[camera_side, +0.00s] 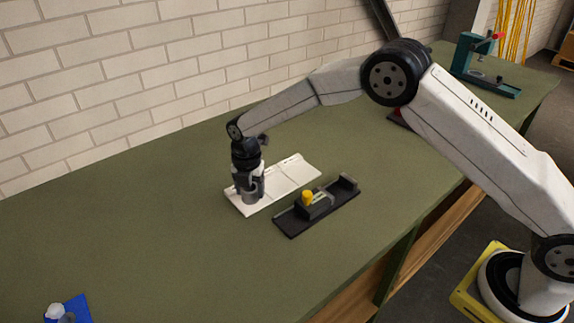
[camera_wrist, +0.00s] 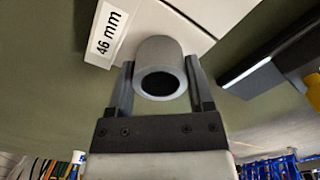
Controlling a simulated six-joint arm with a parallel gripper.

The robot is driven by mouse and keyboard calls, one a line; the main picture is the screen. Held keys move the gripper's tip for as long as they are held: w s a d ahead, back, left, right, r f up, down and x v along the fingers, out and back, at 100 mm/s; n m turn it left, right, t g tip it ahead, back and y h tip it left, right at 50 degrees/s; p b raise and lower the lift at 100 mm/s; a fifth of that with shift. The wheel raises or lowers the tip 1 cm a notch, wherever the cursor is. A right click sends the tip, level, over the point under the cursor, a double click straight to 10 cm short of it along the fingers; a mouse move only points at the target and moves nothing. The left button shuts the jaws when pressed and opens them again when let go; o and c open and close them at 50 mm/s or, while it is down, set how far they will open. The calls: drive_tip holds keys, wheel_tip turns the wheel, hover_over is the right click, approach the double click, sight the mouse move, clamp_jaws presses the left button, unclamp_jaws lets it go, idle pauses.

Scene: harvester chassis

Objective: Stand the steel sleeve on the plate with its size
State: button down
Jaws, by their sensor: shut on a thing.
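The steel sleeve (camera_wrist: 160,60) is a grey hollow cylinder between the two fingers of my gripper (camera_wrist: 160,85) in the wrist view. My gripper (camera_side: 249,190) is shut on it. In the side view the sleeve (camera_side: 254,192) shows at the left end of the white plate (camera_side: 292,178); I cannot tell whether it touches the plate. A label reading "46 mm" (camera_wrist: 107,32) lies beside the sleeve on the white plate (camera_wrist: 185,15) in the wrist view. Other size labels are not readable.
A black fixture with a yellow knob (camera_side: 307,199) lies just in front of the plate. A teal device (camera_side: 480,65) stands at the far right of the green bench (camera_side: 130,240). A blue item (camera_side: 68,311) is at the near left. The bench left of the plate is clear.

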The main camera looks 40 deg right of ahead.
unclamp_jaws()
drive_tip(key=shift+f, duration=0.15)
wheel_tip(320, 180, up, 12)
idle(0.8)
idle(0.5)
